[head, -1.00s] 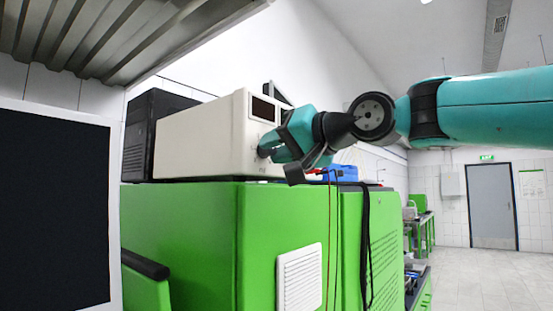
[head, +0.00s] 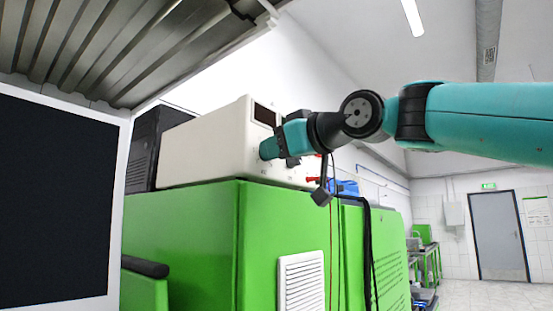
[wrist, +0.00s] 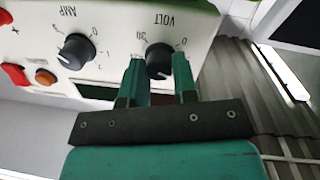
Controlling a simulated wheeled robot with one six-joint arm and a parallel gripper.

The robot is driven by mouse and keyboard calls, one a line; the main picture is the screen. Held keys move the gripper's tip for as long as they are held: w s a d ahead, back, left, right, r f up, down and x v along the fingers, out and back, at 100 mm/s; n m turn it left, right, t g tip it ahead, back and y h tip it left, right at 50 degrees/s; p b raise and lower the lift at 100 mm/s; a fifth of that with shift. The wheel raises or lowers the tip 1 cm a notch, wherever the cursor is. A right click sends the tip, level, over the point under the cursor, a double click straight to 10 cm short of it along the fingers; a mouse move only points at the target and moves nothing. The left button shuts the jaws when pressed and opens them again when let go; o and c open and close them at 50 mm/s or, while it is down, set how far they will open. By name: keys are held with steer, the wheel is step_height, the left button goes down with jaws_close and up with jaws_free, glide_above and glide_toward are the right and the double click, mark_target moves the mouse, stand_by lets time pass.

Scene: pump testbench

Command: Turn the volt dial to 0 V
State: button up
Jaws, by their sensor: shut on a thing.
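The volt dial (wrist: 159,60) is a black knob on the white front panel, under the upside-down word VOLT in the wrist view. My gripper (wrist: 158,72) has its two teal fingers on either side of this knob and is shut on it. The scale marks 0 and 30 show beside the knob; the exact pointer position is hard to read. In the head view my gripper (head: 268,148) reaches the front of the white power supply (head: 205,145), and its fingers hide the dial there.
The amp dial (wrist: 76,54) sits beside the volt dial, with a red switch (wrist: 14,75) and an orange button (wrist: 45,76) further left. The supply stands on a green cabinet (head: 190,240). Red and black cables (head: 368,250) hang at its front.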

steer(key=shift+f+n+t+y+b, duration=0.15)
steer(key=shift+n+b, duration=1.3)
steer(key=shift+n, duration=1.75)
steer(key=shift+n+t+y+b, duration=0.25)
steer(key=shift+n+b, duration=1.15)
steer(key=shift+n, duration=1.8)
steer(key=o, duration=0.9)
steer(key=shift+d, duration=0.1)
steer(key=b+v, duration=0.4)
steer(key=v, duration=1.3)
steer(key=shift+d+f+b, duration=0.1)
steer(key=shift+f+b, duration=0.05)
steer(key=shift+b, duration=0.25)
